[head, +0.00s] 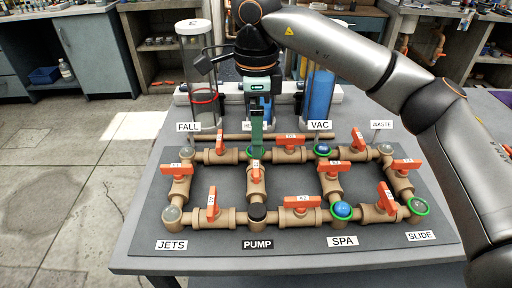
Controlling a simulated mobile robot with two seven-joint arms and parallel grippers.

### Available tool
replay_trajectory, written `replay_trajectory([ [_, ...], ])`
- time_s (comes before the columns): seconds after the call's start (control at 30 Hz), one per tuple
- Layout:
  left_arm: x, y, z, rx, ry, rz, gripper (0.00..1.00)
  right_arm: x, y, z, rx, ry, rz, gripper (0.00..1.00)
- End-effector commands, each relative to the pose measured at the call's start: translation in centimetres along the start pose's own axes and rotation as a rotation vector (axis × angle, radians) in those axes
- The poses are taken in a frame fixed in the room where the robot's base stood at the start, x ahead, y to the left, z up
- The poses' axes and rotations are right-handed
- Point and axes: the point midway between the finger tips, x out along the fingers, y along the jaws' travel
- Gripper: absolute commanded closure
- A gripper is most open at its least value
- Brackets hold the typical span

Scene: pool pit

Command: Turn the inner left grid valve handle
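The inner left grid valve has an orange handle (255,174) on the short tan pipe above the black PUMP fitting (257,214). The handle appears to lie roughly along its pipe. My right gripper (257,150), with green fingers, points down from the arm that comes in from the right. Its tips are just behind and above this handle and overlap its far end in the picture. I cannot tell whether they touch it. The fingers are seen nearly edge-on, so their gap is hidden. My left gripper is out of view.
Several other orange-handled valves surround it, including one at left (177,169) and one at right (332,168). Clear cylinders (200,80) stand behind the grey board (330,243). Open floor (70,190) lies to the left.

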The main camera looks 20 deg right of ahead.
Motion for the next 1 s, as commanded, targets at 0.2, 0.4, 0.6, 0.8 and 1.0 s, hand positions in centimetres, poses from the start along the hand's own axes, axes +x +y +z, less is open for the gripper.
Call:
replay_trajectory([
  [0.2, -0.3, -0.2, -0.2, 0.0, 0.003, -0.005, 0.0, -3.8, -0.1, 0.0, 0.0, 0.0, -0.002, 0.0],
  [0.4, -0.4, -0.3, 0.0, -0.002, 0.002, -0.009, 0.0, -4.7, 0.0, 0.0, -0.001, 0.0, 0.0, 0.0],
  [0.6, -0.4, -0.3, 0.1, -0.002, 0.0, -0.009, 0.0, -4.7, 0.0, 0.0, -0.001, 0.0, 0.0, 0.0],
  [0.8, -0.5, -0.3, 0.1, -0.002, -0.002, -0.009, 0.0, -4.8, 0.0, 0.0, 0.0, 0.0, 0.0, 0.0],
  [1.0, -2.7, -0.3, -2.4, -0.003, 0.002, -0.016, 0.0, -8.3, 0.0, 0.0, 0.0, -0.001, -0.001, 0.0],
])
